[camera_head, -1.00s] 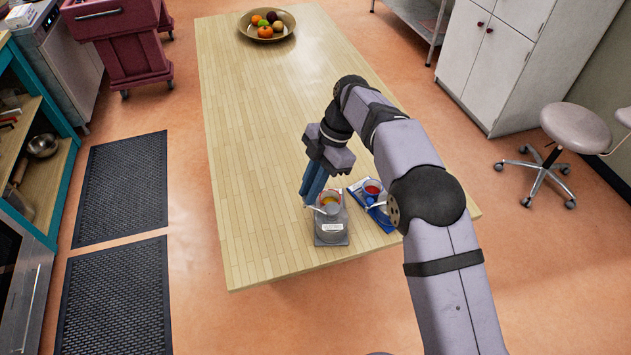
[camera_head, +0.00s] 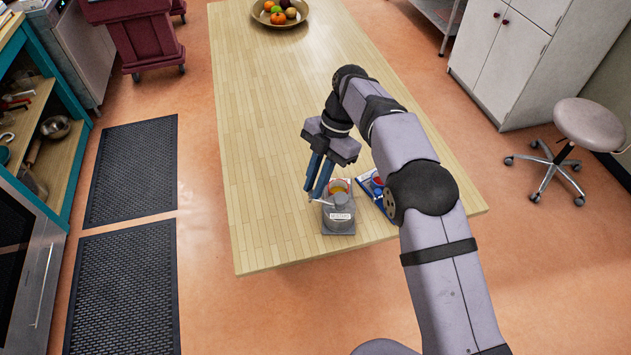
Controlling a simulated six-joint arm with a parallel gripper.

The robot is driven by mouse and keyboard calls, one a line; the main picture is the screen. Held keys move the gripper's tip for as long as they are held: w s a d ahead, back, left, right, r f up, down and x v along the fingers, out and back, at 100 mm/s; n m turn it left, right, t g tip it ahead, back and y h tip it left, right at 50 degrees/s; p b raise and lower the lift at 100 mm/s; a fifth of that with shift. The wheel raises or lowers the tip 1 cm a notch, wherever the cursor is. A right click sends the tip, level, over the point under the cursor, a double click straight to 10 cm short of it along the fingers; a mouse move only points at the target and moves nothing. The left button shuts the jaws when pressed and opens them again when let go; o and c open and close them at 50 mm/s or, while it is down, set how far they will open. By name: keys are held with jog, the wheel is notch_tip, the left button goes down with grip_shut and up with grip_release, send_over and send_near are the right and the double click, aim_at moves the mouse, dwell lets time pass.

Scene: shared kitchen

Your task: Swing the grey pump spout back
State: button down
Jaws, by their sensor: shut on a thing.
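The grey pump (camera_head: 339,216) stands near the front end of the wooden table, with a pale label on its front. Its thin spout (camera_head: 322,201) points left from the pump head. My gripper (camera_head: 313,194) points down at the left of the pump, its two blue fingers at the spout's outer end. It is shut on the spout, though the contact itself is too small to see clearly. A small cup with orange-yellow contents (camera_head: 340,185) shows just behind the pump head, partly hidden by it.
A blue tray (camera_head: 389,207) with a red item lies right of the pump, partly hidden by my arm. A bowl of fruit (camera_head: 280,20) is at the table's far end. The table (camera_head: 262,150) is clear to the left. A stool (camera_head: 588,123) stands at the right.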

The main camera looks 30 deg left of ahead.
jog(key=c, duration=1.7)
grip_release()
jog(key=shift+r, duration=0.1)
jog(key=shift+w+r, duration=0.25)
jog(key=shift+r, duration=0.2)
jog(key=p+v, duration=0.2)
jog(key=v, duration=0.4)
jog(key=shift+r, duration=0.1)
jog(key=shift+d, duration=0.1)
